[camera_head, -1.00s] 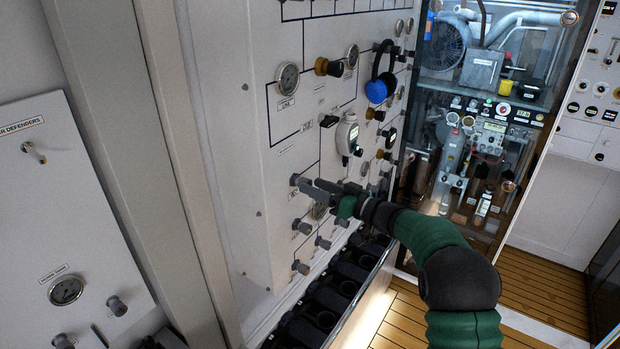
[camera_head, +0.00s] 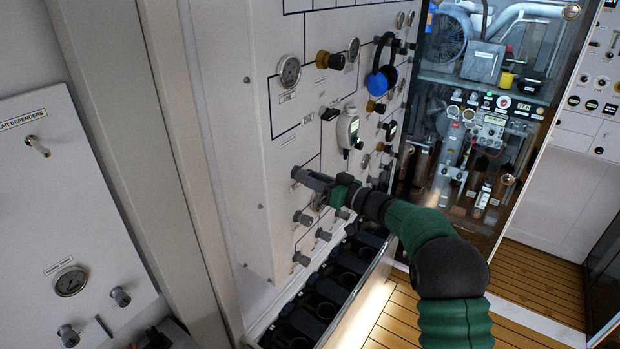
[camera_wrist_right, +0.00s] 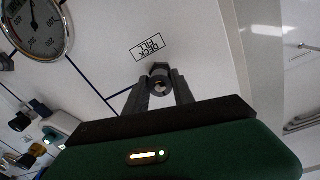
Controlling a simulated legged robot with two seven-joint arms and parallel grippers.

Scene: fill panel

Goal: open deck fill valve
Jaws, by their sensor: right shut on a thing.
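The white fill panel (camera_head: 237,120) carries gauges and several knobs. In the right wrist view a label reading "DECK FILL" (camera_wrist_right: 148,46) sits beside a grey valve knob (camera_wrist_right: 160,72). My right gripper (camera_wrist_right: 159,86) has its two fingers on either side of that knob and is shut on it. In the head view my right gripper (camera_head: 305,177) reaches the panel from the right, at the left end of the upper row of knobs. The gripper hides most of the knob there. My left gripper is not in view.
More grey knobs (camera_head: 301,217) sit just below. A blue headset (camera_head: 380,80) hangs on the panel, with a handheld device (camera_head: 347,130) under it. A black rack (camera_head: 330,290) runs along the panel's foot. A glass-fronted cabinet (camera_head: 480,130) stands to the right.

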